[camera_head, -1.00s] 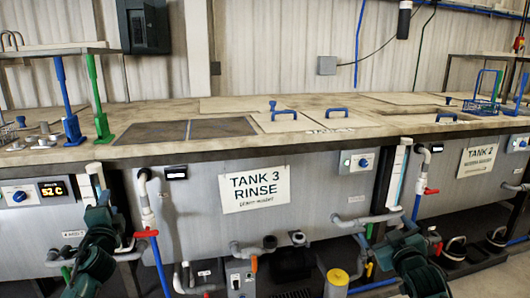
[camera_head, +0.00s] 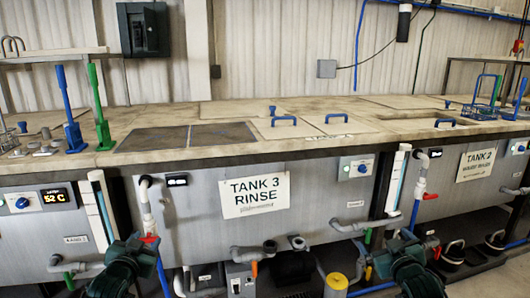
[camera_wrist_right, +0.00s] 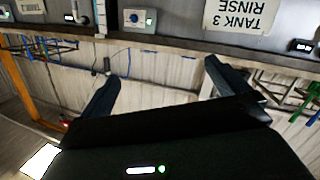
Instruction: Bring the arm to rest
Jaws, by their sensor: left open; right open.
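My right gripper (camera_wrist_right: 162,70) shows in the right wrist view. Its two dark fingers stand wide apart with nothing between them. That view is upside down, with the Tank 3 label (camera_wrist_right: 242,14) at its top edge, beyond the fingers. In the head view, dark green parts of my left and right arms rise from the bottom edge, in front of the tank fronts. I cannot make out any gripper fingers there, and my left gripper does not show.
The Tank 3 front (camera_head: 310,190) faces me, with pipes, valves and a yellow-topped canister (camera_head: 337,282) below it. The worktop carries flat lids with blue handles (camera_head: 284,121). Blue (camera_head: 73,137) and green (camera_head: 103,135) levers stand left; a blue wire basket (camera_head: 481,110) is right.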

